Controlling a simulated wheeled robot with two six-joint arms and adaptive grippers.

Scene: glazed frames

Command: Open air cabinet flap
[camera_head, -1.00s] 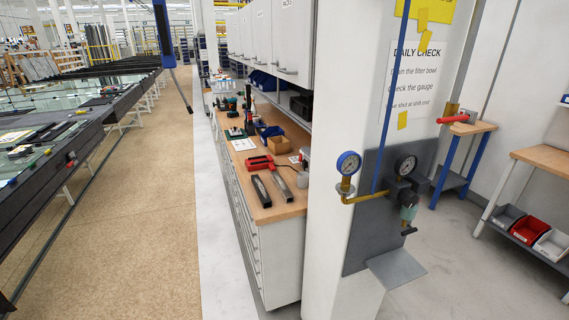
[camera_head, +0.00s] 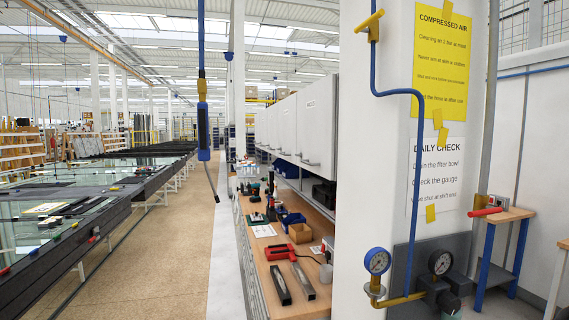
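A row of white wall cabinets (camera_head: 318,112) hangs above the workbench at the centre; their front doors look shut, with small handles near the lower edges. No sign clearly marks one of them as the air cabinet. On the white pillar (camera_head: 377,150) to the right, a dark panel (camera_head: 404,262) carries a blue-rimmed gauge (camera_head: 377,261), a dark gauge (camera_head: 441,262) and a brass pipe. A blue pipe (camera_head: 419,150) runs up to a yellow valve handle (camera_head: 370,22). The panel's lower part is cut off. Neither of my grippers is in view.
The wooden workbench (camera_head: 318,285) holds a red tool (camera_head: 281,250), dark bars and bins. A blue tool (camera_head: 203,130) hangs over the aisle. Glass tables (camera_head: 60,225) stand left. The brown aisle floor (camera_head: 175,270) is clear. A small blue-legged stand (camera_head: 503,213) is right.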

